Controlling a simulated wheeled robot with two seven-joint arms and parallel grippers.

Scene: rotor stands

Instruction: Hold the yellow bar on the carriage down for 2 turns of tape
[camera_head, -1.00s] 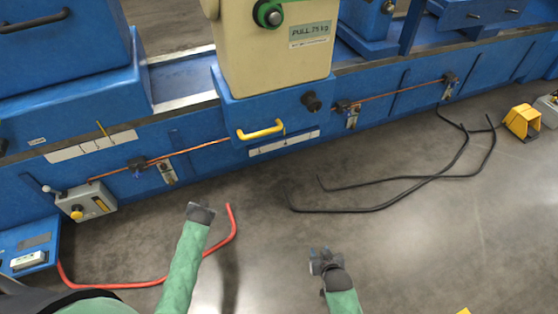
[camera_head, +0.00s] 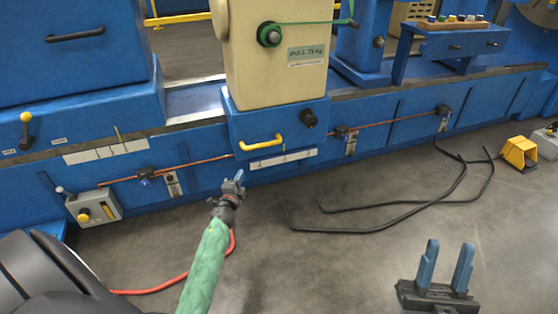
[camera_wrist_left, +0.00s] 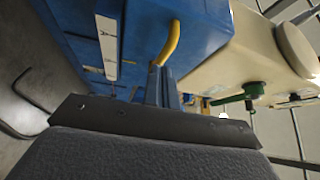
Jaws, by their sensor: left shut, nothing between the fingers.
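The yellow bar (camera_head: 262,141) is a handle on the front of the blue carriage (camera_head: 285,122), below the cream housing (camera_head: 275,75). A green tape (camera_head: 315,23) runs right from a green hub (camera_head: 270,35) on that housing. My left gripper (camera_head: 238,178) is shut and empty, a little below and left of the bar, apart from it in the head view. In the left wrist view, its closed fingers (camera_wrist_left: 157,82) point towards the yellow bar (camera_wrist_left: 170,42); I cannot tell the gap. My right gripper (camera_head: 446,264) is open and empty at the lower right, fingers up.
A copper rod (camera_head: 205,160) runs along the blue bed. A grey box with a yellow knob (camera_head: 94,209) is at left. A red hose (camera_head: 170,285) and black cables (camera_head: 400,212) lie on the floor. A yellow pedal guard (camera_head: 518,152) is at right.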

